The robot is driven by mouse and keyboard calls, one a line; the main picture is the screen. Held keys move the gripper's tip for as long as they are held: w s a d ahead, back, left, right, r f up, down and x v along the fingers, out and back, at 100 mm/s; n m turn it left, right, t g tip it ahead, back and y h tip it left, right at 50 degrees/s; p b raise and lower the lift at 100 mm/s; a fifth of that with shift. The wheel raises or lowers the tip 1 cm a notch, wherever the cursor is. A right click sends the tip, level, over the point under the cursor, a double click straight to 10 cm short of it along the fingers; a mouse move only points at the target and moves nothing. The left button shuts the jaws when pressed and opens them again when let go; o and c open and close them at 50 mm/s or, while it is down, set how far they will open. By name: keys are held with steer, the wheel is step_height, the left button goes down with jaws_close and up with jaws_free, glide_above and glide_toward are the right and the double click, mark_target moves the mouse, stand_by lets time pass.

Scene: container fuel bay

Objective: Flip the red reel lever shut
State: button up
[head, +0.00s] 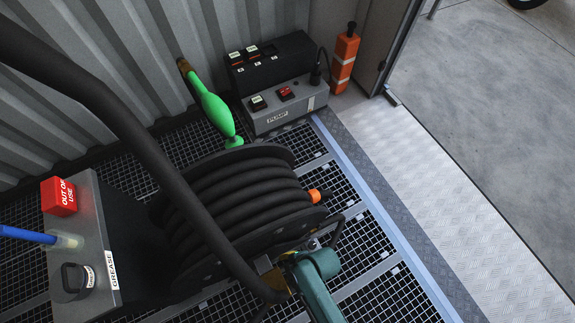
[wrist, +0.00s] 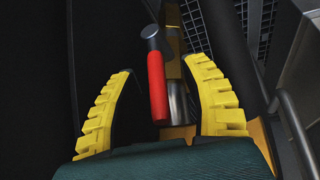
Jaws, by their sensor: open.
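The red reel lever (wrist: 157,88) shows in the wrist view as a red grip hanging from a grey round pivot, beside a yellow-orange bracket (wrist: 175,60). My gripper (wrist: 158,68) is open, with one yellow ribbed finger on each side of the lever in the picture. Gaps show on both sides, and I cannot tell the depth between fingers and lever. In the head view the black hose reel (head: 240,195) stands on the grating, with my teal wrist at its lower right. The lever cannot be made out in the head view.
A thick black tube (head: 140,140) arches across the reel. A green nozzle (head: 213,105) stands behind it, near the grey pump box (head: 285,100). A grey cabinet (head: 90,230) with a red out-of-use block (head: 58,196) is at left. The chequer-plate floor (head: 440,190) at right is clear.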

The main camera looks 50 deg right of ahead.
jaws_close()
